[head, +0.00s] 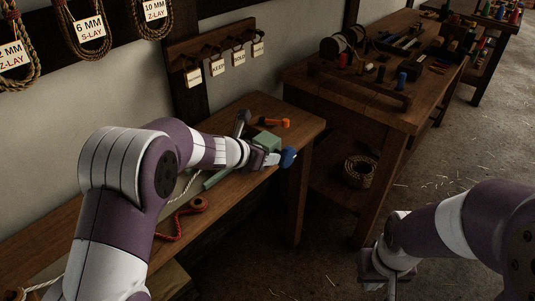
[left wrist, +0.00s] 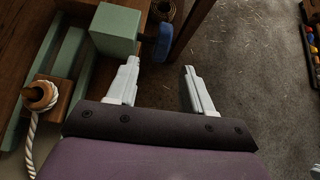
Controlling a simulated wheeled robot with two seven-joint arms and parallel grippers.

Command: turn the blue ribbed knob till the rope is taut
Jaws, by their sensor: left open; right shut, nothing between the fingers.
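The blue ribbed knob (head: 289,157) sticks out from a green block (head: 267,142) near the bench's right end. In the left wrist view the knob (left wrist: 164,42) lies just beyond my open left gripper (left wrist: 161,66), nearer the left finger. Nothing is between those fingers, and I cannot tell whether one touches the knob. In the head view my left gripper (head: 264,158) is beside the block. White rope (left wrist: 32,134) wraps a wooden peg on a small block and hangs in a curve. My right gripper (head: 376,280) is shut and empty, low at the right.
An orange tool (head: 273,122) and a red cord (head: 168,225) lie on the wooden bench (head: 310,126). A second table (head: 330,88) with spools and tools stands behind, a rope coil (head: 360,170) on its lower shelf. Open floor (head: 440,150) lies to the right.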

